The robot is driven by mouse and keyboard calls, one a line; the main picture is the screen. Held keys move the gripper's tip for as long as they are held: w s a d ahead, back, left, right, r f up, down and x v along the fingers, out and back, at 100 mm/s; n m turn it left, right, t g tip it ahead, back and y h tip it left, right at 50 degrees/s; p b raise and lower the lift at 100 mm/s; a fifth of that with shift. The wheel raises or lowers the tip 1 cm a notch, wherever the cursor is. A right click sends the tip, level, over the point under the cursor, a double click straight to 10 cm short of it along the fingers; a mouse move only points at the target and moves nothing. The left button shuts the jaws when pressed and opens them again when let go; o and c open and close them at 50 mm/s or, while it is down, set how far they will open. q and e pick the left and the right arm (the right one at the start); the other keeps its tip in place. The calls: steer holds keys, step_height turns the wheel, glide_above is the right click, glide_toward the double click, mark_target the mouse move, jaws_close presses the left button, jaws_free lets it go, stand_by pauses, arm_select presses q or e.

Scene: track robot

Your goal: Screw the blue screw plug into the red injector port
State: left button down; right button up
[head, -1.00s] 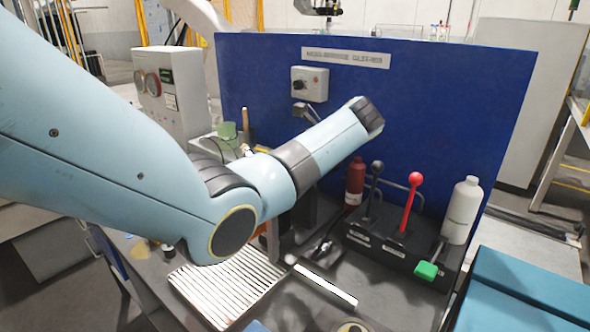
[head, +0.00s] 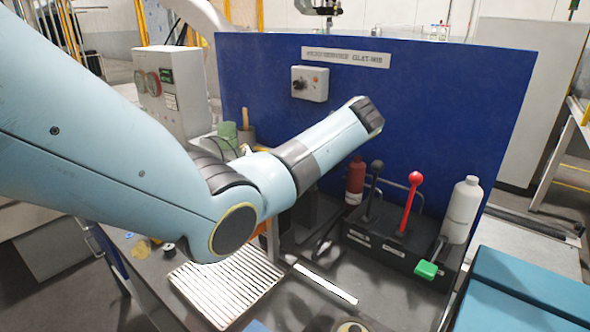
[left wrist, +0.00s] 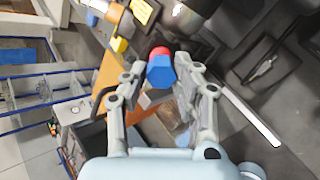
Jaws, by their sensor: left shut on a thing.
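The blue screw plug (left wrist: 161,75) shows in the left wrist view between the fingertips of my left gripper (left wrist: 159,83), which is shut on it. The red injector port (left wrist: 158,52) shows as a red rounded edge right behind the plug, in line with it. I cannot tell whether the plug touches the port or how deep it sits. In the head view my left arm covers the plug and the port. My right gripper is in neither view.
In the head view a blue panel (head: 430,100) stands behind the bench. A black box with a red-knobbed lever (head: 409,205), a red bottle (head: 355,180) and a white bottle (head: 462,210) stand right of my arm. A slatted tray (head: 215,295) lies in front.

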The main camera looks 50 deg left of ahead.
arm_select(q)
steer(key=shift+f+m, duration=0.15)
steer(key=shift+m, duration=0.55)
steer(key=c, duration=0.9)
jaws_free()
steer(key=shift+a, duration=0.1)
steer(key=shift+d+r, duration=0.2)
steer(key=shift+r, duration=0.05)
steer(key=v, duration=1.1)
steer(key=shift+d+r, duration=0.15)
steer(key=shift+r, duration=0.1)
